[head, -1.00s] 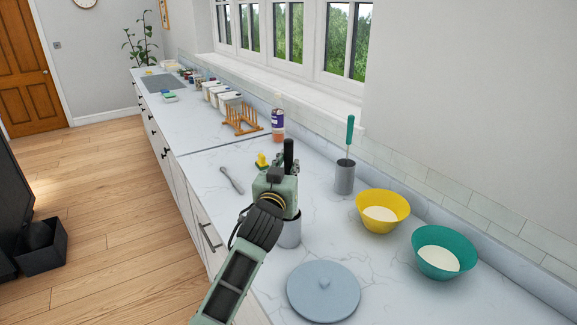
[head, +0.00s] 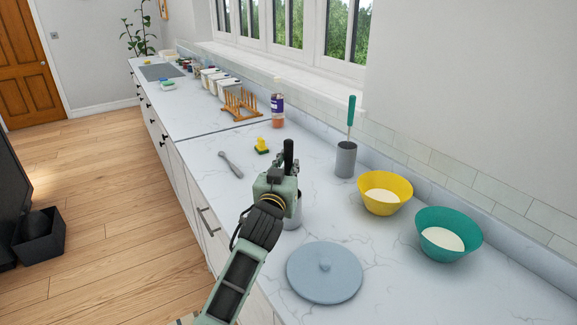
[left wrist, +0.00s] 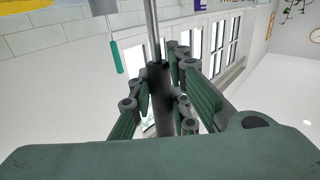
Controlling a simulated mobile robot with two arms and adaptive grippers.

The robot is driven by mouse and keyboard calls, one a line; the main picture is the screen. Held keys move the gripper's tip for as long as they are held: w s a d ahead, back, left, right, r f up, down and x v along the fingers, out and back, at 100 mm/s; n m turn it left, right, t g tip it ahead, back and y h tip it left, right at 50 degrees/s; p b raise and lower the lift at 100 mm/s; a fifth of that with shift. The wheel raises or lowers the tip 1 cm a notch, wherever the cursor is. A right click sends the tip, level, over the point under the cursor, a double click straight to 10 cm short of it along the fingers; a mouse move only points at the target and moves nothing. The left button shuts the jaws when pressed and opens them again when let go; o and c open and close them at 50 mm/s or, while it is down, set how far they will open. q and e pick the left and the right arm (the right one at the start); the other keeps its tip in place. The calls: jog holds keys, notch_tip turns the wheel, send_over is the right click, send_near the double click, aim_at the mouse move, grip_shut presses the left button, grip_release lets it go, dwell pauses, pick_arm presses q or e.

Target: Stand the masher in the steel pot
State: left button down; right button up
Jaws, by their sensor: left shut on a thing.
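My left gripper (head: 284,168) is shut on the black handle (head: 288,152) of a tool, apparently the masher. In the left wrist view the black handle (left wrist: 161,95) is between the fingers, with a thin steel shaft (left wrist: 152,32) running from it. The masher's head is out of sight. A grey steel pot (head: 295,216) stands on the counter just behind my left gripper and is partly hidden by it. I cannot tell whether the masher's lower end is inside. Another grey steel pot (head: 346,161) with a green-handled tool (head: 351,112) stands farther right. My right gripper is not in view.
A blue-grey lid (head: 323,276) lies in front of the pot. A yellow bowl (head: 385,194) and a teal bowl (head: 447,236) stand at right. A grey utensil (head: 230,164), a yellow-green item (head: 262,146), a bottle (head: 277,110) and a wooden rack (head: 241,103) are behind.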

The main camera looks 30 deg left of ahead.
pick_arm(q)
jog(key=c, duration=1.6)
grip_release()
jog(key=shift+s, duration=0.1)
jog(key=v, duration=1.2)
